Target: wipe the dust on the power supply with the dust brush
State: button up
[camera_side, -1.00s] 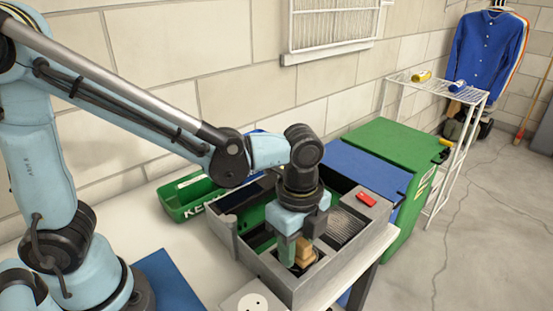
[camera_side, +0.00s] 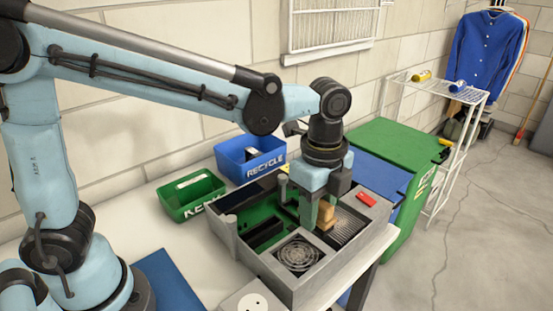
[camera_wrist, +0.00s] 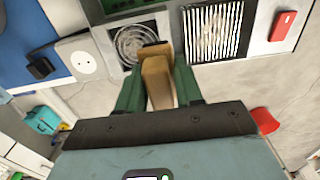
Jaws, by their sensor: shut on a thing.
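My gripper (camera_side: 321,208) is shut on the dust brush (camera_side: 327,214), a tan wooden block. The brush points down over the open grey computer case (camera_side: 277,273). The round fan grille of what looks like the power supply (camera_side: 298,255) sits in the case's front corner, just left of and nearer than the brush. In the wrist view the brush (camera_wrist: 156,82) is between my green fingers, its dark far end beside the fan grille (camera_wrist: 130,44). I cannot tell whether the brush touches anything. Dust is not clearly visible on the grille.
A striped vent (camera_side: 346,226) and a red item (camera_side: 366,199) lie on the case's right side. A white socket-like plate (camera_side: 247,300) is in front. The case walls rise around the work area.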

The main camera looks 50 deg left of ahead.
jog(key=shift+r, duration=1.6)
